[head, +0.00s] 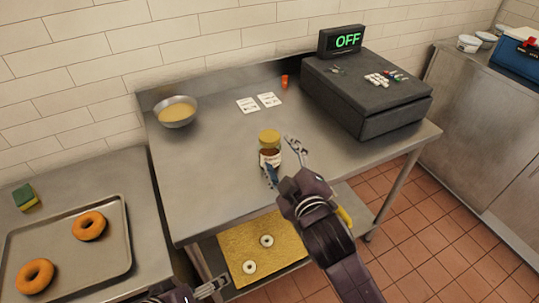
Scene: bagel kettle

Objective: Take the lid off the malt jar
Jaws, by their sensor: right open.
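The malt jar (269,156) stands upright on the steel table, with a dark body, a pale label and a yellow-gold lid (269,136) on top. My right gripper (284,161) is open. One finger overlaps the jar's lower front and the other is just right of the jar. I cannot tell whether either finger touches it. Part of the jar's lower body is hidden by the near finger. My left gripper (211,288) shows only partly at the bottom edge, away from the jar, and its opening is unclear.
A steel bowl (177,112) stands at the table's back left. White cards (258,102) and an orange item (284,81) lie behind the jar. A dark cash register (368,90) fills the right. A tray (112,262) holds bagels at left. The table's left middle is clear.

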